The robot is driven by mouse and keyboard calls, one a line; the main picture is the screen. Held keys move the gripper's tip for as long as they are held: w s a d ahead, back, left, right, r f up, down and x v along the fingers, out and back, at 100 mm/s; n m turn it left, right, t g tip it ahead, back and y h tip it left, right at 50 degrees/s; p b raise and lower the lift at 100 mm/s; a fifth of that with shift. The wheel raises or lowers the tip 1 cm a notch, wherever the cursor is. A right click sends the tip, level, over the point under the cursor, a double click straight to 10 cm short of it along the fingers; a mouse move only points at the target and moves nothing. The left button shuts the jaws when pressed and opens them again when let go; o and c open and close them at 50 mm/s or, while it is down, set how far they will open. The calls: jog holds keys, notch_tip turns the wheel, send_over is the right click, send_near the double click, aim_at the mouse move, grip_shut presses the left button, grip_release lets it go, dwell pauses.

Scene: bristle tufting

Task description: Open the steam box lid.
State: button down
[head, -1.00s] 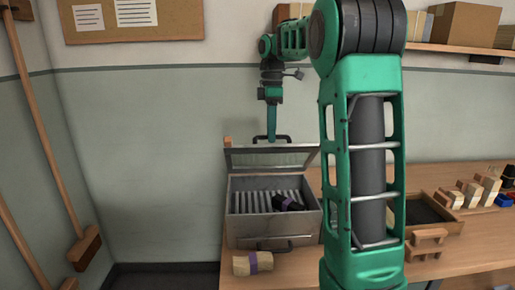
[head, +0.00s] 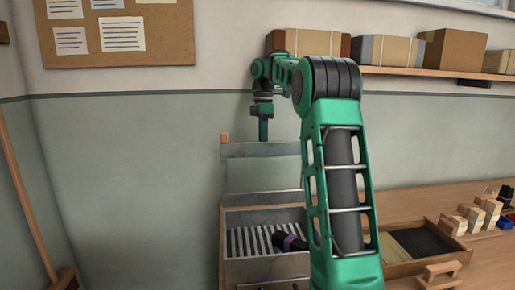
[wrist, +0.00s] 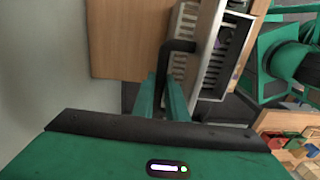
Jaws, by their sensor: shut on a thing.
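The steam box (head: 268,270) is a grey metal box on the bench, with a slatted rack inside. Its lid (head: 262,150) is raised, standing steeply at the back of the box. My gripper (head: 263,137) is at the lid's top edge in the head view, where the fingertips are partly hidden. In the wrist view my gripper (wrist: 166,82) is shut on the dark lid handle (wrist: 180,46). A dark bundle with a purple band (head: 289,243) lies on the slats in the box.
A wooden tray (head: 420,243) stands on the bench (head: 400,203) to the right, with several pale blocks (head: 477,216) beyond. Boxes sit on a wall shelf (head: 425,72) above. My arm hides part of the box's right side.

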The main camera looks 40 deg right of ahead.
jog(key=shift+d, duration=0.3)
jog(key=c, duration=1.8)
grip_release()
jog(key=shift+s+r, duration=0.1)
jog(key=shift+o, duration=0.2)
jog(key=shift+a, duration=0.1)
jog(key=shift+r, duration=0.5)
jog(key=r, duration=0.3)
jog(key=shift+a+r, duration=0.2)
jog(key=shift+a, duration=0.15)
jog(key=s+a+r, duration=0.1)
jog(key=a+r, duration=0.5)
jog(key=a, duration=0.5)
jog(key=shift+s+r, duration=0.15)
jog(key=shift+r, duration=0.05)
